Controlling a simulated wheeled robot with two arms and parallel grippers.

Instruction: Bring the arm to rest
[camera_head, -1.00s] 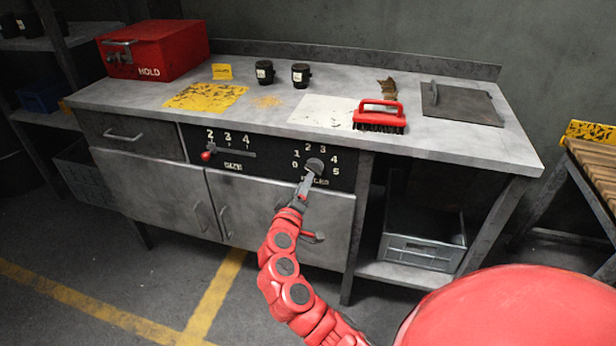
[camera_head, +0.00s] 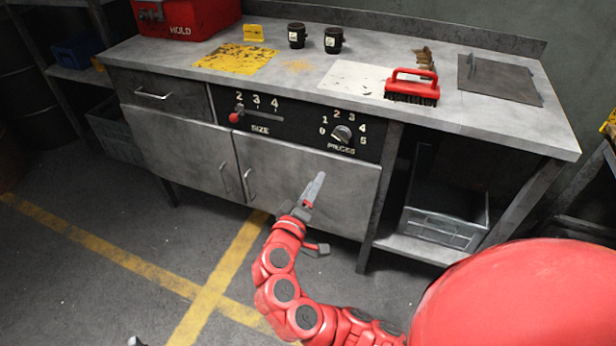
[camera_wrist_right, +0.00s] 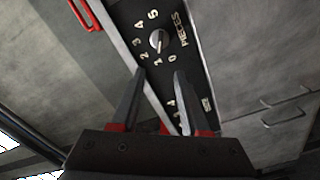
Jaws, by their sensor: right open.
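My right arm (camera_head: 283,290) reaches up from the bottom of the head view, bent. Its gripper (camera_head: 318,178) is in front of the cabinet doors, below the control panel. In the right wrist view the two fingers of this gripper (camera_wrist_right: 160,76) stand apart with nothing between them. The PIECES dial (camera_head: 342,134) is above the gripper and free of it; it also shows beyond the fingertips in the right wrist view (camera_wrist_right: 159,41). I cannot tell its exact setting. The SIZE slider's red knob (camera_head: 235,117) is at the left end, near 2. My left gripper does not show clearly.
The metal workbench (camera_head: 500,131) carries a red HOLD box (camera_head: 185,18), two dark cups (camera_head: 297,36) (camera_head: 333,40), a red brush (camera_head: 413,87) and a dark plate (camera_head: 500,80). A grey crate (camera_head: 444,229) sits on the lower shelf. The floor before the cabinet is open.

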